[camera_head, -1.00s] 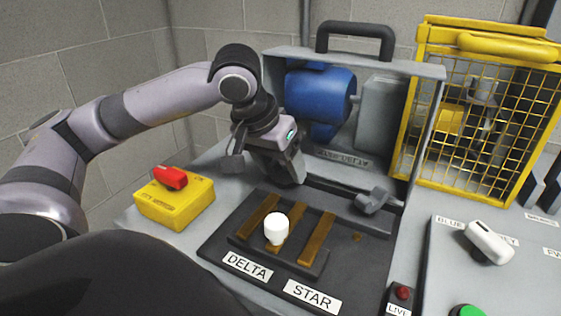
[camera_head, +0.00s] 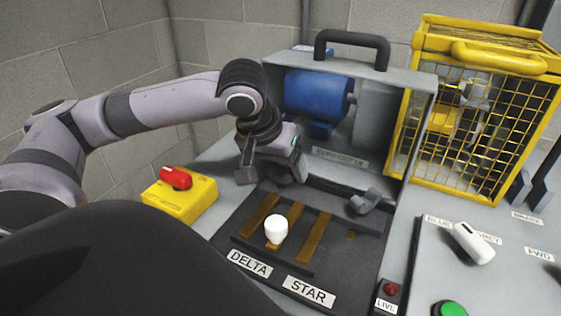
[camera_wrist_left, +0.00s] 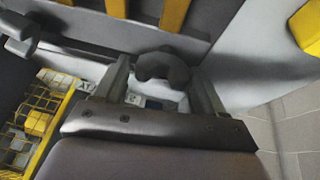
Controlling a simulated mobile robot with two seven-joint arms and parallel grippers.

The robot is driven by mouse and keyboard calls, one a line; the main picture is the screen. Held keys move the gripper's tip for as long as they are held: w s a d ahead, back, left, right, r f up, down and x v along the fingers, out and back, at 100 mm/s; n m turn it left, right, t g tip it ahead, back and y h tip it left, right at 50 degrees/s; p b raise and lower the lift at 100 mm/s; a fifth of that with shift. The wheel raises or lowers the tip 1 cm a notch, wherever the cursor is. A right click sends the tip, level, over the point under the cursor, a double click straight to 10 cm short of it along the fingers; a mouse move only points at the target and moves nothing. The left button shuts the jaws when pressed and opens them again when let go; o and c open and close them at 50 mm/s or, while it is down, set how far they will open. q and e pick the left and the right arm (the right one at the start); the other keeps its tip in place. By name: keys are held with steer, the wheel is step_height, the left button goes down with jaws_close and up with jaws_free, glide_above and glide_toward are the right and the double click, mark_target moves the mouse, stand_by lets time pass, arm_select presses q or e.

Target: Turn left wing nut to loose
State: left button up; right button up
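The left wing nut (camera_wrist_left: 162,68) is a dark grey, two-winged piece. In the left wrist view it sits between the two fingers of my left gripper (camera_wrist_left: 160,72), which stand apart on either side with a gap visible on the left side. In the head view my left gripper (camera_head: 272,175) points down at the back left of the dark terminal board (camera_head: 225,240) and hides this nut. The other wing nut (camera_head: 364,201) is in plain view at the board's back right. It shows at the upper left of the wrist view (camera_wrist_left: 20,35). My right gripper is not in view.
A white knob (camera_head: 276,229) stands among brass strips (camera_head: 314,238) near the DELTA and STAR labels. A yellow box with a red switch (camera_head: 180,200) is at left. The open case with a blue motor (camera_head: 318,97) rises behind; a yellow cage (camera_head: 470,120) stands right.

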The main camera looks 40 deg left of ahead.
arm_select(q)
steer(key=shift+r, duration=0.1)
steer(key=p+v, duration=0.2)
steer(key=v, duration=0.5)
steer(key=shift+s, duration=0.1)
stand_by(0.4)
